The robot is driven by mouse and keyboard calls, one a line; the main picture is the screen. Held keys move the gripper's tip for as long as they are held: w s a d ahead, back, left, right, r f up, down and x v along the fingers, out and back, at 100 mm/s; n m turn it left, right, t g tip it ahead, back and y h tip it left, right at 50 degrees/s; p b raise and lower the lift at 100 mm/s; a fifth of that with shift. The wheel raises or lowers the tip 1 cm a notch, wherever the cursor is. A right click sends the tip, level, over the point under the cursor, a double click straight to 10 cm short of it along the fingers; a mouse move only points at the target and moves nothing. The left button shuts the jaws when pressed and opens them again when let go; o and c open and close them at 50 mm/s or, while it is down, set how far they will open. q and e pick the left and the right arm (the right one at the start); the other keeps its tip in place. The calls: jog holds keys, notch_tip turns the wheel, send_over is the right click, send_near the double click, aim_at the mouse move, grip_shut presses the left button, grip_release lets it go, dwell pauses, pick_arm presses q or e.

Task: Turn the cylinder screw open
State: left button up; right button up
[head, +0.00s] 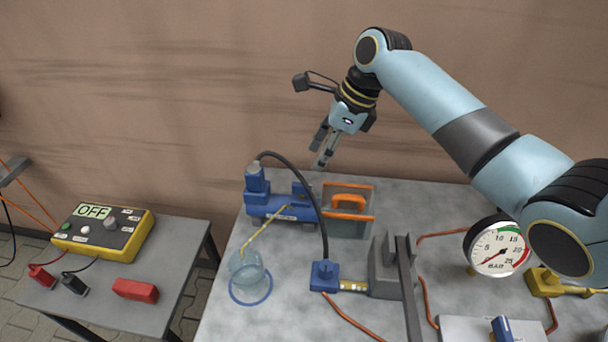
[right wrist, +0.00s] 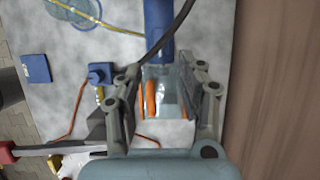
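A blue cylinder unit (head: 275,207) lies on the large grey table, with an upright blue part (head: 256,182) at its left end. No separate screw can be made out on it. A yellow hose (head: 262,231) runs from it to a clear jar (head: 246,267), and a black hose (head: 310,185) arches to a blue block (head: 324,276). My right gripper (head: 322,161) is above and behind the cylinder, apart from it. In the right wrist view its fingers (right wrist: 160,78) are spread and empty, with the blue cylinder (right wrist: 158,25) beyond them. My left gripper is out of view.
A grey box with an orange handle (head: 350,203) stands right of the cylinder. A pressure gauge (head: 497,246) and a grey bracket (head: 385,268) stand further right. A side table at left holds a yellow control box (head: 105,232) reading OFF and a red block (head: 135,290).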

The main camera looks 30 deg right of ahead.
aim_at(302, 184)
jog(key=b+x, duration=0.1)
jog(key=x, duration=0.8)
jog(key=shift+f, duration=0.1)
grip_shut()
